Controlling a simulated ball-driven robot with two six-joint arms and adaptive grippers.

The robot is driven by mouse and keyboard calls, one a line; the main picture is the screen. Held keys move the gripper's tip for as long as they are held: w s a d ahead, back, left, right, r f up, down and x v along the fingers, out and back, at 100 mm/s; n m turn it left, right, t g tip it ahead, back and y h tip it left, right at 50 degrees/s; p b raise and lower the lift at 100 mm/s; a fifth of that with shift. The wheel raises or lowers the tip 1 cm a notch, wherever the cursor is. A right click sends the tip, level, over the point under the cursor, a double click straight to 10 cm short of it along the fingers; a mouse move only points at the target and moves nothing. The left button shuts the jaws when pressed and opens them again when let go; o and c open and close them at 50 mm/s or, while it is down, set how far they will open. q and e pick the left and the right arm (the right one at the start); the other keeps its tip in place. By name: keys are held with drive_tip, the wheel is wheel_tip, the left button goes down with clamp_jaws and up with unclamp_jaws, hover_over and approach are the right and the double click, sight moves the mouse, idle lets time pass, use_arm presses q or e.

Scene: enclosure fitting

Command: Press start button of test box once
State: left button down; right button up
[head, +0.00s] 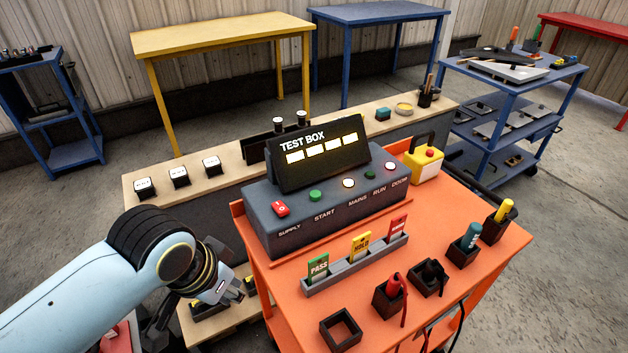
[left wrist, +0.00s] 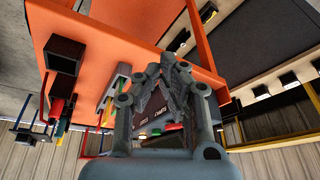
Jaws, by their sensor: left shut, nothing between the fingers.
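The test box (head: 262,222) is a dark box on an orange cart, with a tilted display panel (head: 328,166) showing lit fields. The green start button (head: 315,196) is on its top, above the word START. Left of it is the red supply switch (head: 281,209). My left gripper (head: 232,292) is shut and empty, left of the cart and apart from the button. Its fingers (left wrist: 167,68) partly hide the box in the left wrist view.
The orange cart (head: 440,205) bears a card rack (head: 357,268) with PASS, HOLD and red cards, an empty square holder (head: 340,328), several tool holders and a yellow box (head: 426,165). Behind is a wooden bench (head: 235,150) with several small white-topped blocks.

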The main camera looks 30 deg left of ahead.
use_arm(q)
drive_tip(key=w+d+r+t+h+p, duration=0.1)
drive_tip(key=w+r+p, duration=0.1)
drive_tip(key=w+r, duration=0.5)
wheel_tip(320, 180, up, 5)
drive_tip(key=n+t+h+p, duration=0.1)
drive_tip(key=n+t+h, duration=0.1)
drive_tip(key=n+t, duration=0.25)
hover_over(313, 192)
drive_tip(key=shift+r+n+g, duration=0.2)
drive_tip(key=shift+n+g, duration=0.15)
drive_tip(key=shift+n, duration=0.1)
use_arm(e)
wheel_tip(313, 192, up, 4)
drive_tip(key=shift+w+r, duration=0.15)
drive_tip(key=shift+r, duration=0.05)
drive_tip(key=shift+a+f, duration=0.1)
drive_tip(key=shift+a, duration=0.05)
use_arm(q)
wheel_tip(313, 192, down, 8)
drive_tip(key=b, duration=0.7)
drive_tip(key=shift+b, duration=0.4)
drive_tip(key=shift+f, duration=0.4)
use_arm(e)
wheel_tip(313, 192, down, 8)
drive_tip(key=shift+d+f, duration=0.15)
drive_tip(key=shift+d, duration=0.05)
use_arm(q)
drive_tip(key=shift+f, duration=0.15)
drive_tip(key=shift+f, duration=0.3)
